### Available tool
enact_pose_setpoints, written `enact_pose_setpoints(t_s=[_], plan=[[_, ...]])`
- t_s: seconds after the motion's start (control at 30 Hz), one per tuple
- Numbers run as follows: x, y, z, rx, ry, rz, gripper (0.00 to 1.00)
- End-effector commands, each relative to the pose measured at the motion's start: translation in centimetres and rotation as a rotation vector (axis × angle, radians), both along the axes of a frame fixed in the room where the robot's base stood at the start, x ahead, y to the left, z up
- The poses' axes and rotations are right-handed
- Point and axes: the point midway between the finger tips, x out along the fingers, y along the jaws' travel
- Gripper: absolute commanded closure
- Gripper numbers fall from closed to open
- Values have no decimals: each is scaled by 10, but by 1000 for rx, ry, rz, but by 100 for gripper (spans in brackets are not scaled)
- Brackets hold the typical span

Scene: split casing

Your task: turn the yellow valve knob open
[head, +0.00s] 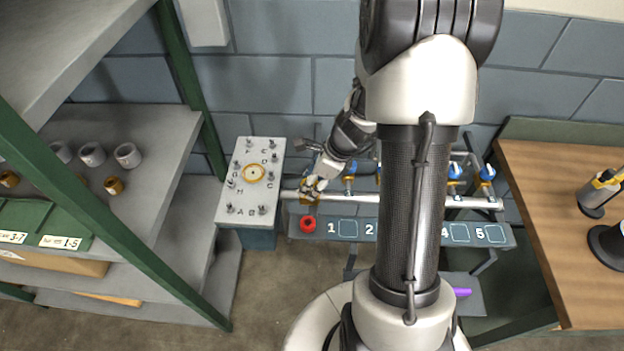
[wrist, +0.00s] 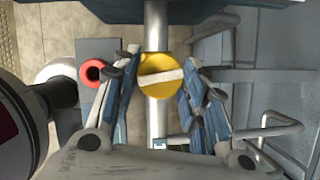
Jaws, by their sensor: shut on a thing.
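The yellow valve knob (wrist: 152,88) is round, with a pale bar across its face. It sits on a pale pipe and shows between my fingers in the wrist view. The bar lies nearly crosswise to the pipe there, slightly tilted. My gripper (wrist: 160,66) is shut on the knob, one finger on each side. In the head view my gripper (head: 312,186) is at the left end of the horizontal pipe. The knob is largely covered by the fingers there.
A red round knob (head: 307,224) sits beside the numbered panel (head: 400,231), close to my gripper. Several blue-handled valves (head: 487,174) line the pipe (head: 470,203). A lettered board (head: 230,206) stands left, a wooden table (head: 550,230) right.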

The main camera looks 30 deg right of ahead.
Motion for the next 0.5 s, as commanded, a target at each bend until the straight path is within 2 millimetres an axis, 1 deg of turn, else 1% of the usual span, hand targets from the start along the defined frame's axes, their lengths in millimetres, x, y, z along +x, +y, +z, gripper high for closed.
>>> enact_pose_setpoints(t_s=[0.5], plan=[[3, -2, 2, 0, 2, 479, 84]])
